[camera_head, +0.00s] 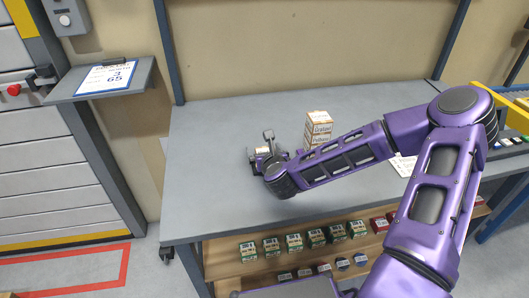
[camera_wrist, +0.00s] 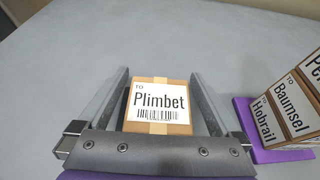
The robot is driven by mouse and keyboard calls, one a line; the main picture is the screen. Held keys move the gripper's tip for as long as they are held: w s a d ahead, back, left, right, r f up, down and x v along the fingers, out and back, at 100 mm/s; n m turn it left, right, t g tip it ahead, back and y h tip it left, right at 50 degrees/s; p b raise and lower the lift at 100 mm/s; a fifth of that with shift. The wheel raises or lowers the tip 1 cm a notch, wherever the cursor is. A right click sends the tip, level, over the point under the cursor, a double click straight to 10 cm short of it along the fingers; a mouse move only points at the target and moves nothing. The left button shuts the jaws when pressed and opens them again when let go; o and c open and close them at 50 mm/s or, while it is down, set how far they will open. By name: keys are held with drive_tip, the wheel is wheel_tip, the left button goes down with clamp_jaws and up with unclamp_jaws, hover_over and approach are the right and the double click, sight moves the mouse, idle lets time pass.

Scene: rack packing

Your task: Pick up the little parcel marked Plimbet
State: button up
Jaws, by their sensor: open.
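The Plimbet parcel (camera_wrist: 158,105) is a small brown box with a white label reading "TO Plimbet" and a barcode. In the wrist view it lies between the two fingers of my gripper (camera_wrist: 158,92), with a narrow gap showing on each side. In the head view my gripper (camera_head: 263,146) is low over the grey table, and the parcel (camera_head: 262,150) shows only as a small pale patch among the fingers. My gripper is open around the parcel. Whether the fingers reach down to the tabletop cannot be told.
A stack of parcels (camera_head: 319,127) stands right of my gripper; its labels (camera_wrist: 288,99) include Baumsel and Hobrail, on a purple base (camera_wrist: 243,112). The table (camera_head: 215,125) is clear to the left. Small boxes (camera_head: 293,243) line the shelf below.

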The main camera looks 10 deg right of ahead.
drive_tip(key=c, duration=1.4)
drive_tip(key=shift+r, duration=0.1)
